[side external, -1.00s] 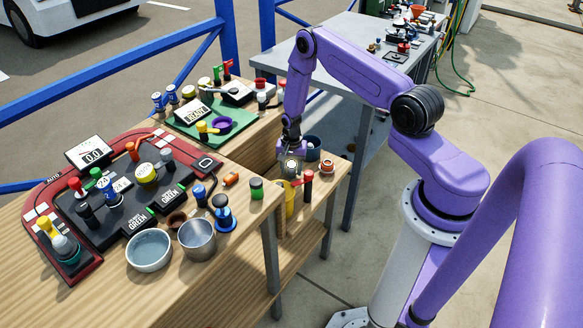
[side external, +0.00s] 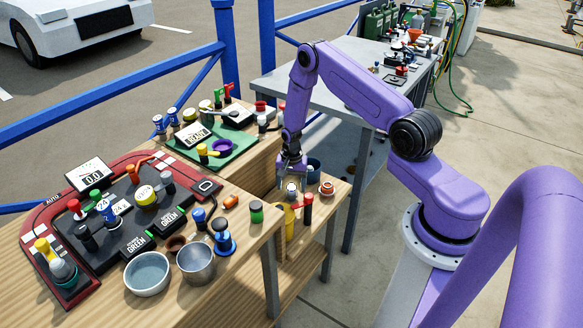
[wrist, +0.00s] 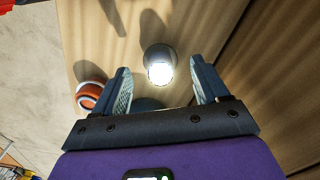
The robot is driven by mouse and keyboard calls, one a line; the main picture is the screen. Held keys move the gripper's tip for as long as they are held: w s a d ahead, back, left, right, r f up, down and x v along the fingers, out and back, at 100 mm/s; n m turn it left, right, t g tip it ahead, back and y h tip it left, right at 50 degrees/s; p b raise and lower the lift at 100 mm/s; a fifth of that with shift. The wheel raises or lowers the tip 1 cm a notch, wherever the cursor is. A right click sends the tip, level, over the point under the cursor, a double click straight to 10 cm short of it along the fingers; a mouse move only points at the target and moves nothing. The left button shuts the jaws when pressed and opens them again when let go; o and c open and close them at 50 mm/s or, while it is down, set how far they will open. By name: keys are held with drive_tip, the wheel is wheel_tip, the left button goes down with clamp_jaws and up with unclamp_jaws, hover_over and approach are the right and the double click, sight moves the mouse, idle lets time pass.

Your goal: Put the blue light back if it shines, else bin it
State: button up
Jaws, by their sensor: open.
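My gripper (side external: 292,178) points down over the small lower wooden shelf at the table's right end. Its two fingers are apart in the wrist view (wrist: 160,88). A small light with a grey round body and a bright white, glowing top (wrist: 160,72) stands between and just beyond the fingertips, with gaps on both sides. It also shows below the gripper in the side view (side external: 292,188). I cannot make out blue on it. A dark blue round container (side external: 314,167) stands behind the gripper, partly hidden; I cannot tell if it is the bin.
An orange-and-white round item (side external: 327,188) stands close right of the gripper. A red-topped post (side external: 308,200) and a yellow item (side external: 290,218) are in front. The higher tabletop at left holds a metal cup (side external: 196,262), a bowl (side external: 147,274) and a red-rimmed console (side external: 85,287).

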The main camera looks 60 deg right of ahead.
sight(291, 186)
wheel_tip(291, 186, up, 9)
drive_tip(key=s+a+r+n, duration=0.4)
drive_tip(key=a+r+n, duration=0.2)
drive_tip(key=a+r, duration=0.3)
drive_tip(key=s+a+r+n, duration=0.5)
drive_tip(key=a+r+n, duration=0.15)
drive_tip(key=a, duration=0.35)
drive_tip(key=s+r+n, duration=0.3)
drive_tip(key=s+n, duration=0.1)
drive_tip(key=s, duration=0.3)
drive_tip(key=s+a+r+n, duration=0.1)
drive_tip(key=s+r+n, duration=0.2)
drive_tip(key=s, duration=0.4)
drive_tip(key=s+a+r+n, duration=0.1)
drive_tip(key=s+r+n, duration=0.2)
drive_tip(key=s+n, duration=0.2)
drive_tip(key=s, duration=0.3)
drive_tip(key=shift+n, duration=0.35)
drive_tip(key=shift+w+a, duration=0.1)
